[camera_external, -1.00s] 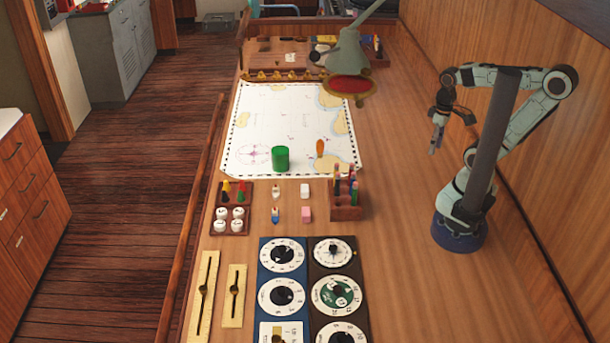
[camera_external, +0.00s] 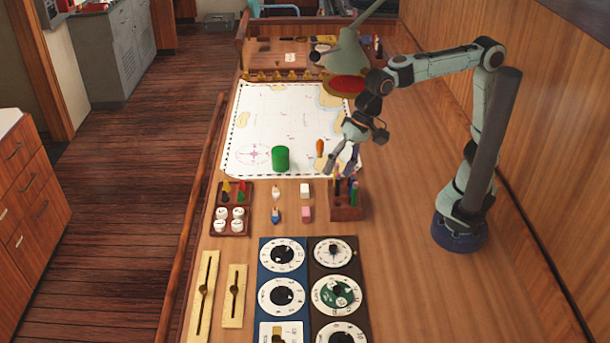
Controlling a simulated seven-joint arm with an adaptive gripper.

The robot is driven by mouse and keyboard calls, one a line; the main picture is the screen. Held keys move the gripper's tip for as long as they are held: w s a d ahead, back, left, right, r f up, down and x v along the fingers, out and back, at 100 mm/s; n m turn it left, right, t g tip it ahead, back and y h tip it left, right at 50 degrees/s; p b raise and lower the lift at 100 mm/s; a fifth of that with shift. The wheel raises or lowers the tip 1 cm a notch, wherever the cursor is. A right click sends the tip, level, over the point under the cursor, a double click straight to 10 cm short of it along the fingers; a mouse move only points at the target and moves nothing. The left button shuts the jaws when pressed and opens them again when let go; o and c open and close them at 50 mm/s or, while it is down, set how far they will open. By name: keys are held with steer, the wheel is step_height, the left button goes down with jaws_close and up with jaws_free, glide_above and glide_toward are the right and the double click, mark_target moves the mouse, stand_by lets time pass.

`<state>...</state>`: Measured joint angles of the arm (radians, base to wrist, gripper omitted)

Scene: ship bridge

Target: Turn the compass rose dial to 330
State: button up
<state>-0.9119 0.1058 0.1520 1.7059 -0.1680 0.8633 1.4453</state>
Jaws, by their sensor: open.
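Two columns of round dials lie at the front of the table, on a blue panel (camera_external: 259,262) and a dark brown panel (camera_external: 314,268). The top dial on the brown panel (camera_external: 322,258) is white with a dark knob in its middle; it may be the compass rose dial, but its lettering is too small to read. Below it is a dial with a green centre (camera_external: 322,298). My gripper (camera_external: 341,170) is open and empty, fingers pointing down, above the wooden pen holder (camera_external: 347,213) and well behind the dials.
A chart (camera_external: 270,115) with a green cylinder (camera_external: 280,158) lies behind. A lamp (camera_external: 346,60) overhangs the chart near my arm. Small blocks, a peg tray (camera_external: 232,208) and brass sliders (camera_external: 204,290) stand left. The table right of the dials is clear.

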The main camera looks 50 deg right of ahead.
step_height(320, 180, down, 8)
steer(key=a+m+h, duration=0.1)
steer(key=a+m, duration=0.1)
steer(key=m, duration=0.2)
steer(key=m+g+h, duration=0.1)
steer(key=m+h, duration=0.3)
steer(key=m, duration=0.5)
glide_above(333, 246)
steer(key=f, duration=1.6)
steer(key=shift+s+a+f, duration=0.15)
steer(key=shift+a+f, duration=0.05)
steer(key=shift+f, duration=0.1)
steer(key=f, duration=0.7)
steer(key=shift+d, duration=0.2)
jaws_close()
